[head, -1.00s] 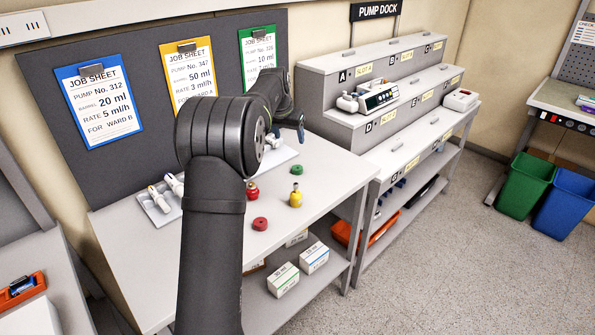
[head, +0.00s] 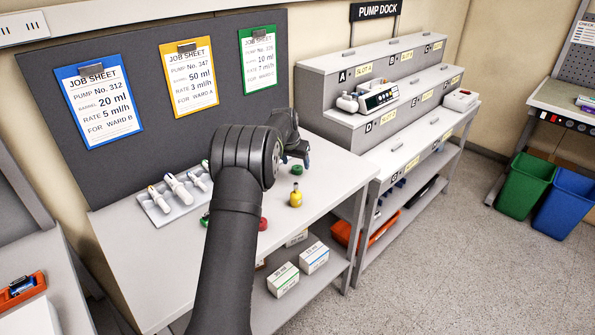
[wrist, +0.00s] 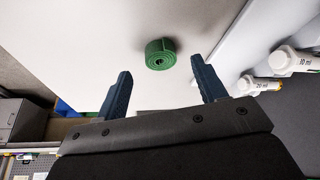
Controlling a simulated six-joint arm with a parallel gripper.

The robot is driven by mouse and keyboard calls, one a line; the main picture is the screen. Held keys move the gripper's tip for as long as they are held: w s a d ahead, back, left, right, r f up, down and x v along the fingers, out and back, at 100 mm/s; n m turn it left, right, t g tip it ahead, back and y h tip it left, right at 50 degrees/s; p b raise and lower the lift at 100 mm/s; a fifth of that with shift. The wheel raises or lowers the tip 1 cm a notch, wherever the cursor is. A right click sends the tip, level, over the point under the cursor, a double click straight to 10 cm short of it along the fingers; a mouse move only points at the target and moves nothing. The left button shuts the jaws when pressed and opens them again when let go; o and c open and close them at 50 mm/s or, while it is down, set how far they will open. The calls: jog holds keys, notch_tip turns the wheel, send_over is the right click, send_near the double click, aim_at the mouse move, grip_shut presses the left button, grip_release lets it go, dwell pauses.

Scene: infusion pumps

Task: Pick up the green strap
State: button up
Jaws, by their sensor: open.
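The green strap (wrist: 160,54) is a tight roll lying on the white tabletop in the wrist view. It shows ahead of my gripper (wrist: 161,88), roughly centred between the two blue fingers, which are apart with nothing between them.
A tray (head: 160,216) holds syringes. In the wrist view, syringes (wrist: 285,60) lie at right.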

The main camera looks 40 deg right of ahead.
aim_at(297, 168)
jog(key=x, duration=0.3)
jog(key=c, duration=1.1)
jog(key=shift+o, duration=0.2)
jog(key=shift+r, duration=0.1)
